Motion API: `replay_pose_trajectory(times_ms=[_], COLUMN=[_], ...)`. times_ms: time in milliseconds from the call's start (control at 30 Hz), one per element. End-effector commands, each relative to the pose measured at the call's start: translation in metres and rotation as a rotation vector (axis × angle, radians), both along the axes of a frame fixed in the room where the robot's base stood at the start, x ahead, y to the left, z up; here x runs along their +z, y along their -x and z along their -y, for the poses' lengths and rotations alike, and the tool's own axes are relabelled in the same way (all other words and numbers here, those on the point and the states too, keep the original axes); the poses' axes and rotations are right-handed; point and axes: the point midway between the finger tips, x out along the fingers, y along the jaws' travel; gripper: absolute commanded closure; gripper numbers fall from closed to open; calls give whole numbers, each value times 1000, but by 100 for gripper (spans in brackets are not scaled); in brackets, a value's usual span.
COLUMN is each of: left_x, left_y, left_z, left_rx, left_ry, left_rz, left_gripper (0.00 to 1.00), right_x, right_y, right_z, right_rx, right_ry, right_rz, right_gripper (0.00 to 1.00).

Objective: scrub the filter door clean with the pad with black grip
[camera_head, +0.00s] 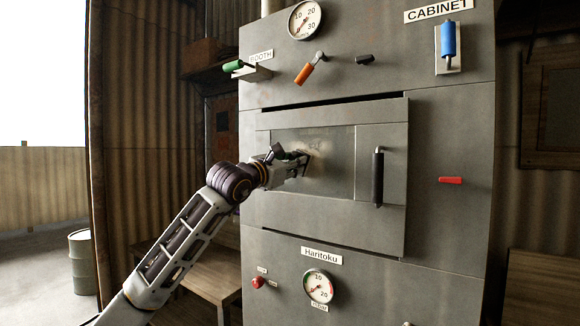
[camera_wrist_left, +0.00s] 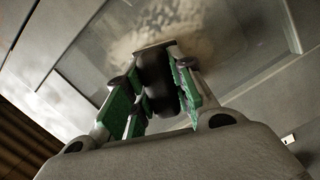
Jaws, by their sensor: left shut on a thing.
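The filter door (camera_head: 262,150) is a grey panel on the cabinet front, with a lighter recessed pane (camera_head: 335,165) and a black vertical handle (camera_head: 378,177). My left gripper (camera_head: 298,163) is at the left part of the pane. In the left wrist view, its green-lined fingers (camera_wrist_left: 157,98) are shut on the black grip of the pad (camera_wrist_left: 155,80). The pad is at the pane's surface; whether it touches cannot be told. A tan, mottled dirty patch (camera_wrist_left: 195,42) shows on the pane around and beyond the pad. My right gripper is not in view.
Above the door are an orange-handled lever (camera_head: 304,73), a green-handled lever (camera_head: 233,66), a blue handle (camera_head: 448,40) and a gauge (camera_head: 304,19). A red handle (camera_head: 450,180) sits right of the door. Below are another gauge (camera_head: 318,287) and a red knob (camera_head: 258,282). A wooden bench (camera_head: 212,280) stands lower left.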

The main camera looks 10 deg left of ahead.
Motion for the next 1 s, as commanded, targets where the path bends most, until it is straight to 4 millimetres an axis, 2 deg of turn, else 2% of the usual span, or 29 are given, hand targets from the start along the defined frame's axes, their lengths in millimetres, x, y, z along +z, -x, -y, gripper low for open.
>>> replay_pose_trajectory(times_ms=[333, 767, 1000], left_x=[-1, 0, -1], left_y=[5, 6, 8], left_z=[18, 21, 29], left_rx=[-2, -2, -2], left_ry=[-1, 0, 1], left_rz=[2, 1, 2], left_gripper=[100, 100, 100], right_x=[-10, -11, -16], right_y=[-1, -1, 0], right_z=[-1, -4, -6], right_rx=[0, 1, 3], right_ry=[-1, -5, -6], right_rz=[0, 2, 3], right_gripper=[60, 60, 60])
